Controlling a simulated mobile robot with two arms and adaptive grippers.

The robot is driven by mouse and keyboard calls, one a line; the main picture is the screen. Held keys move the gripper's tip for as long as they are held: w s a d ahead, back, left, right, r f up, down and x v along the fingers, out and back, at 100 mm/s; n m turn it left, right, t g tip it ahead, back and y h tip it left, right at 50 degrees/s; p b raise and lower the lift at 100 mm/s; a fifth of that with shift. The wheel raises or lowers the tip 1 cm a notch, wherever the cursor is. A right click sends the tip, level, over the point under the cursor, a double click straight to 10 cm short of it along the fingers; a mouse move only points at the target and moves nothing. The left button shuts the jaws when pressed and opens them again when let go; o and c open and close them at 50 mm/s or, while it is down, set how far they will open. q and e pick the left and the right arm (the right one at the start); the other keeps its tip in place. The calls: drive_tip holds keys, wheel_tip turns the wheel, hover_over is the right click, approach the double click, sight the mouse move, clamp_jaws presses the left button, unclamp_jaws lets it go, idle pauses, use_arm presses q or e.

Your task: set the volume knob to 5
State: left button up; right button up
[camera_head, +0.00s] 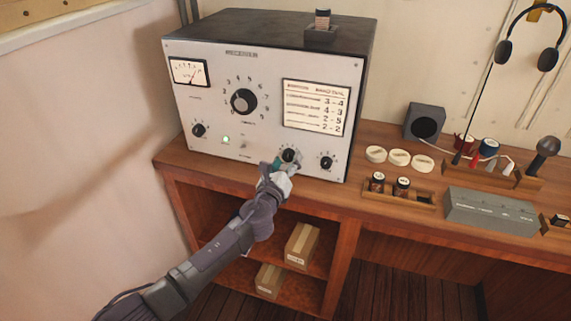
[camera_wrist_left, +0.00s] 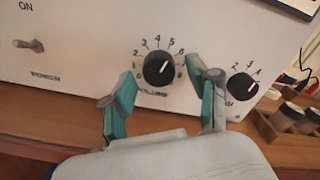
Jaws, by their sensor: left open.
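The volume knob (camera_wrist_left: 158,69) is a round black dial with a white pointer line on the grey front panel of the receiver (camera_head: 265,75). Its numbers run in an arc around it, and the pointer leans up and to the right, roughly toward 5 or 6; the exact number is hard to tell. In the head view the knob (camera_head: 289,155) shows just above my left gripper (camera_head: 283,163). In the left wrist view my left gripper (camera_wrist_left: 160,72) is open, with one teal-padded finger on each side of the knob. Both fingers look apart from it. My right gripper is not in view.
Another small knob (camera_wrist_left: 242,87) sits close right of the right finger. A toggle switch (camera_wrist_left: 28,45) is to the left. A large dial (camera_head: 243,101) is above. The wooden desk edge (camera_head: 225,172) runs below the panel. Round white discs (camera_head: 399,157) lie to the right.

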use_arm(q)
drive_tip(key=v, duration=1.2)
drive_tip(key=s+a+f+n+g+y, duration=0.1)
drive_tip(key=a+f+n+g+y, duration=0.2)
drive_tip(key=f, duration=0.6)
drive_tip(key=a+f+n+g, duration=0.1)
drive_tip(key=a+f+n, duration=0.25)
drive_tip(key=f, duration=0.55)
drive_tip(key=s+a+f+n+g+y, duration=0.1)
drive_tip(key=s+a+f+n+g, duration=0.2)
drive_tip(key=f, duration=0.4)
drive_tip(key=s+a+f+n, duration=0.2)
drive_tip(key=s+f+n, duration=0.25)
drive_tip(key=f, duration=0.25)
drive_tip(key=s+a+f+n+g+y, duration=0.1)
drive_tip(key=s+a+f+n+g, duration=0.15)
drive_tip(key=s+f, duration=0.3)
drive_tip(key=s+a+f+n+g, duration=0.2)
drive_tip(key=s+f+n, duration=0.3)
drive_tip(key=s, duration=0.7)
drive_tip(key=s+a+f+n+g, duration=0.2)
drive_tip(key=s+f+n, duration=0.2)
drive_tip(key=s, duration=0.9)
drive_tip(key=s+a+f+n+g, duration=0.2)
drive_tip(key=s+f+n, duration=0.3)
drive_tip(key=s+f, duration=0.4)
drive_tip(key=s, duration=0.3)
drive_tip(key=shift+s+n+g+y, duration=0.3)
drive_tip(key=shift+n+g, duration=0.05)
